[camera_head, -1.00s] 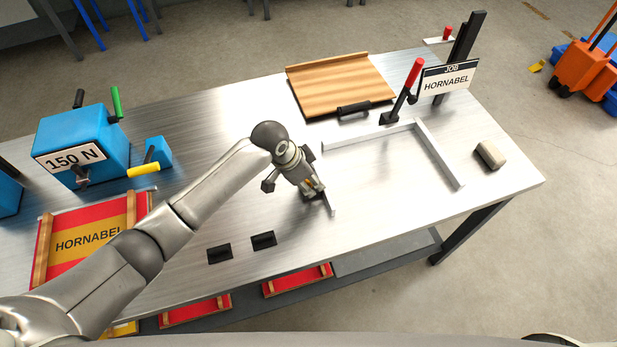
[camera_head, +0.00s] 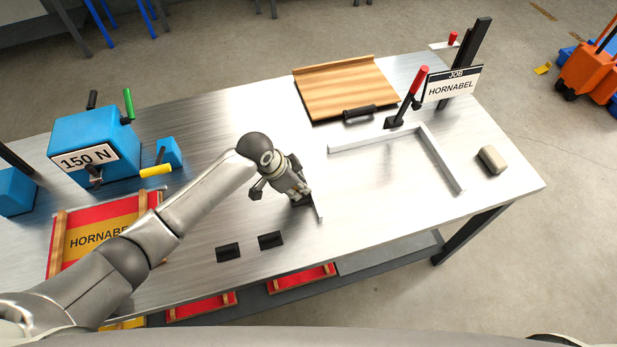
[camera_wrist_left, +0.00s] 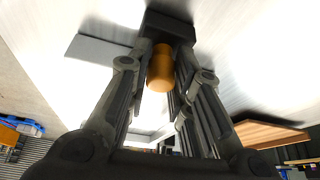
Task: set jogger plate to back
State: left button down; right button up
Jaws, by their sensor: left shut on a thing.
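My left gripper (camera_head: 302,197) is low over the middle of the table. It is shut on an orange-brown cylindrical knob (camera_wrist_left: 160,70), best seen in the left wrist view between the fingers. A dark block (camera_wrist_left: 168,28) is at the knob's far end. A thin pale metal plate (camera_head: 319,210), which looks like the jogger plate, shows edge-on beside the fingertips. A flat grey plate (camera_wrist_left: 95,50) shows in the wrist view. The gripper hides much of the plate, and I cannot tell whether it touches the table. My right gripper is not in view.
Two black blocks (camera_head: 228,252) (camera_head: 270,240) sit at the front edge. An L-shaped pale rail (camera_head: 440,158), red-handled clamp (camera_head: 417,82), beige block (camera_head: 492,159) and wooden board (camera_head: 335,85) are to the right and back. A blue 150 N box (camera_head: 120,140) stands left.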

pick_arm(q)
jog(key=shift+s+a, duration=0.25)
jog(key=shift+a, duration=0.75)
jog(key=shift+w+f, duration=0.1)
jog(key=shift+d, duration=0.1)
jog(key=c, duration=1.5)
grip_release()
jog(key=shift+o, duration=1)
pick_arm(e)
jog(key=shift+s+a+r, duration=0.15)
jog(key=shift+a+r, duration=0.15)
